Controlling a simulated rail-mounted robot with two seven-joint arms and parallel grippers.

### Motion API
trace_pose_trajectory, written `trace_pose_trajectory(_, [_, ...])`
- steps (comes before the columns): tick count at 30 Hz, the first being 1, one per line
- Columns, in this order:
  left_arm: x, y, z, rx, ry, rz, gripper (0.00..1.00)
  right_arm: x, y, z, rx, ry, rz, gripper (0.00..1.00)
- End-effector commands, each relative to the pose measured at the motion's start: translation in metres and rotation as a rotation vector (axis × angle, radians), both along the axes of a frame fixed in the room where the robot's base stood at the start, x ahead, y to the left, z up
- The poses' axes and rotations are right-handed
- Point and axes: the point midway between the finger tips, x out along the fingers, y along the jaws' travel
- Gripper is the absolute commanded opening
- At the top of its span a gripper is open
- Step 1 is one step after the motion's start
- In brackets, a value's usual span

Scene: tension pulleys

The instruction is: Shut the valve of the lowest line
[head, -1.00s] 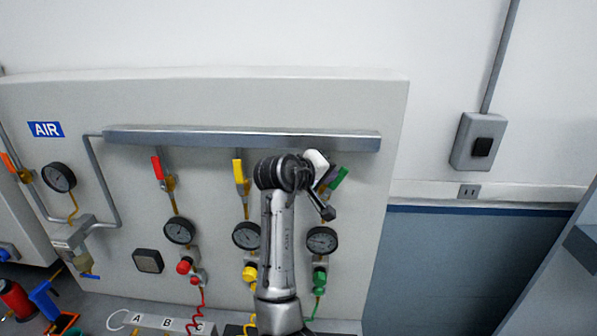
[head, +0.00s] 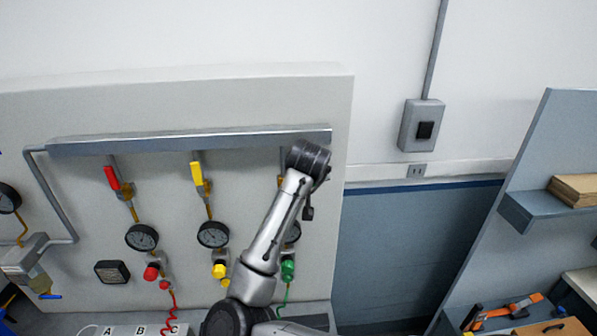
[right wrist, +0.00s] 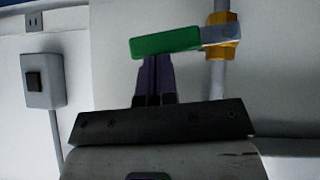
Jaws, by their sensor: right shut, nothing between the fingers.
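Three valve lines hang from a grey manifold pipe (head: 190,142). The left one has a red handle (head: 112,178) and the middle one a yellow handle (head: 197,174); both lie roughly along their pipes. Their gauges are the left gauge (head: 141,237) and middle gauge (head: 213,234); their readings are too small to tell. The right gauge (head: 293,232) is partly behind my right arm, which hides the green valve in the head view. In the right wrist view the green handle (right wrist: 165,43) lies across its pipe. My right gripper (right wrist: 153,60) is shut and empty, fingertips at the handle's edge.
A green knob (head: 288,270), yellow knob (head: 219,271) and red knob (head: 151,273) sit below the gauges. A switch box (head: 421,125) is on the wall right of the panel. A blue-grey shelf unit (head: 530,205) with tools stands at the right.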

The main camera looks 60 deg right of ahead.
Motion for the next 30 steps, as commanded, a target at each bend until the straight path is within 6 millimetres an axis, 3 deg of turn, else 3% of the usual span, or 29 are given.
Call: trace_pose_trajectory(30, [0.0,0.001,0.003,0.002,0.001,-0.002,0.43,-0.007,-0.005,-0.015,0.034,-0.045,-0.002,0.0])
